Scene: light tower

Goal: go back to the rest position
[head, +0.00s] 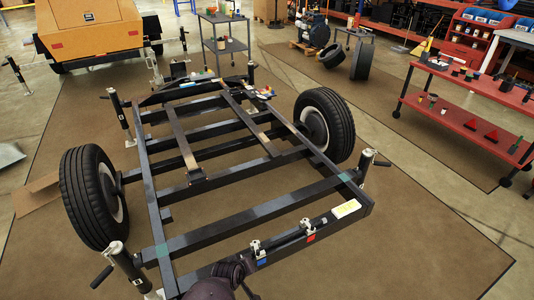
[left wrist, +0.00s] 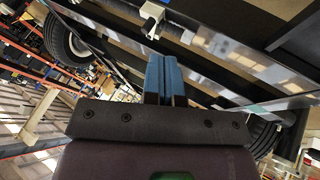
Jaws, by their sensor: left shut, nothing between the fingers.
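My left gripper (left wrist: 163,66) shows in the left wrist view with its blue fingers together and nothing between them. Its tips lie in front of the black trailer frame's rear beam in that view; I cannot tell whether they touch. In the head view, a dark part of my arm shows at the bottom edge, close to the near beam of the trailer frame (head: 270,215). My right gripper is not in view.
Wheels (head: 92,197) and jack posts (head: 366,164) flank the frame. A red table (head: 470,110) stands right. Mat is clear at lower right.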

